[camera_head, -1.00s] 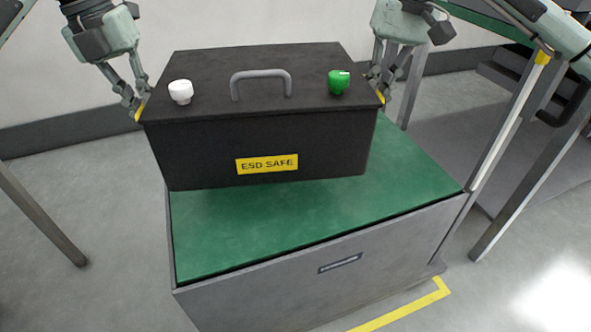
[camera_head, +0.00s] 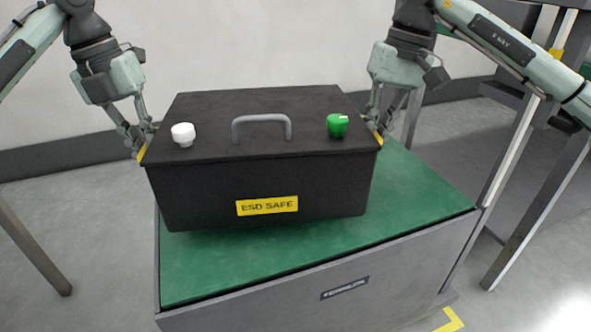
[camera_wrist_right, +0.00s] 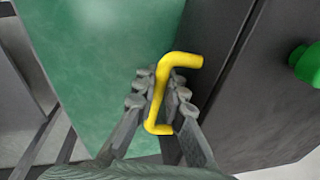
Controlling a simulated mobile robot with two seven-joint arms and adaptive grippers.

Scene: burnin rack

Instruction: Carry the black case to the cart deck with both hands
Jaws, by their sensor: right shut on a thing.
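The black case (camera_head: 260,185), with a grey top handle (camera_head: 262,120) and a yellow "ESD SAFE" label (camera_head: 267,205), is level over the cart's green deck (camera_head: 420,195). Whether its underside touches the deck is unclear. My left gripper (camera_head: 142,148) is closed at the yellow side handle on the case's left end; its fingertips are partly hidden. My right gripper (camera_head: 376,130) is at the right end, partly behind the case. In the right wrist view, my right gripper (camera_wrist_right: 163,95) is shut on the yellow side handle (camera_wrist_right: 160,90), with the case's dark wall beside it.
A white knob-like piece (camera_head: 183,134) and a green one (camera_head: 338,125) sit upright on the lid. Bare deck shows in front and to the right of the case. A grey frame with posts (camera_head: 540,200) stands at the right. Yellow floor tape (camera_head: 450,322) lies at lower right.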

